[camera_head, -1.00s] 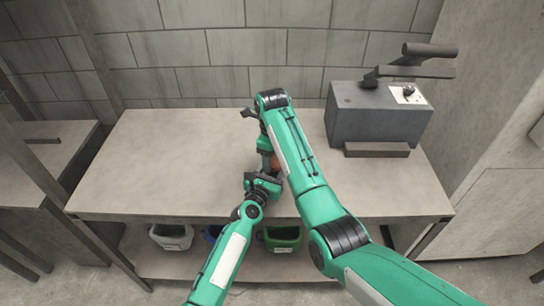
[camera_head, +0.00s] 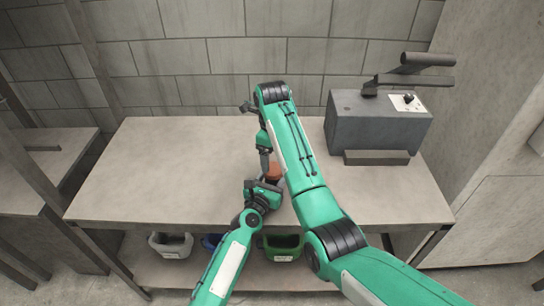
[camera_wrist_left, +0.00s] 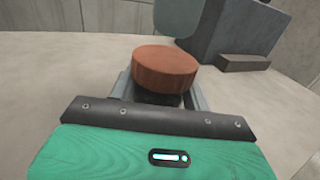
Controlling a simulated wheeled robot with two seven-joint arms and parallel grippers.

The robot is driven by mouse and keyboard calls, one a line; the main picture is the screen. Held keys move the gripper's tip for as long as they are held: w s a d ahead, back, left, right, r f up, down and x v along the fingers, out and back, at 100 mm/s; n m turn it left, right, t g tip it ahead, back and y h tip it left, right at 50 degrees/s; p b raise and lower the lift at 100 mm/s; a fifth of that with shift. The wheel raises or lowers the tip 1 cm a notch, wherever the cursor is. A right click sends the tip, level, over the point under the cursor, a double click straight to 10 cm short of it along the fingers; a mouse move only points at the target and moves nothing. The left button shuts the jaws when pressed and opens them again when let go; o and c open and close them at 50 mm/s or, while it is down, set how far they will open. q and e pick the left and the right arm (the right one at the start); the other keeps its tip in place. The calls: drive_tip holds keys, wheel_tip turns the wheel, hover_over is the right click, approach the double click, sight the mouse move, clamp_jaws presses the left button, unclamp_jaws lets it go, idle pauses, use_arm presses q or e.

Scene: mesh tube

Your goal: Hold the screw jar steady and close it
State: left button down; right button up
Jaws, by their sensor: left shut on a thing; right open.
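The screw jar wears a ribbed reddish-brown lid (camera_wrist_left: 165,68), and its dark body shows just below it in the left wrist view. In the head view the lid (camera_head: 273,172) is partly covered by my arms. My left gripper (camera_wrist_left: 160,98) is shut on the jar from the front, with its fingers on either side below the lid. My right gripper (camera_head: 264,155) is open and points down just above the lid. A grey part, likely a right finger (camera_wrist_left: 180,18), hangs over the lid, apart from it. The lid's thread is hidden.
The jar is over the table (camera_head: 160,170), which is clear on the left. A grey machine with a lever (camera_head: 375,122) stands at the back right. Several bins, one green (camera_head: 281,246), sit on the shelf below.

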drive_tip(key=shift+c, duration=0.4)
drive_tip(key=n, duration=0.2)
drive_tip(key=r+n, duration=0.1)
drive_tip(key=n, duration=0.1)
drive_tip(key=w+n, duration=0.1)
drive_tip(key=shift+a+r+n+t, duration=0.25)
drive_tip(key=shift+r+n+t, duration=0.05)
drive_tip(key=shift+r+n, duration=0.1)
drive_tip(key=n, duration=0.3)
drive_tip(key=r+n, duration=0.1)
drive_tip(key=n, duration=0.1)
drive_tip(key=shift+w+a+r+n, duration=0.1)
drive_tip(key=shift+w+a+n, duration=0.15)
drive_tip(key=shift+a+n, duration=0.05)
drive_tip(key=n, duration=0.3)
drive_tip(key=r+n, duration=0.1)
drive_tip(key=n, duration=0.1)
drive_tip(key=shift+w+a+t, duration=0.15)
drive_tip(key=shift+a+t, duration=0.1)
drive_tip(key=shift+t, duration=0.05)
drive_tip(key=n, duration=0.9)
drive_tip(key=s+n, duration=0.1)
drive_tip(key=n, duration=0.8)
drive_tip(key=d+n, duration=0.1)
drive_tip(key=n, duration=0.8)
drive_tip(key=shift+s, duration=0.15)
drive_tip(key=n, duration=0.4)
drive_tip(key=d+f+n+g, duration=0.1)
drive_tip(key=n, duration=0.1)
drive_tip(key=shift+s, duration=0.35)
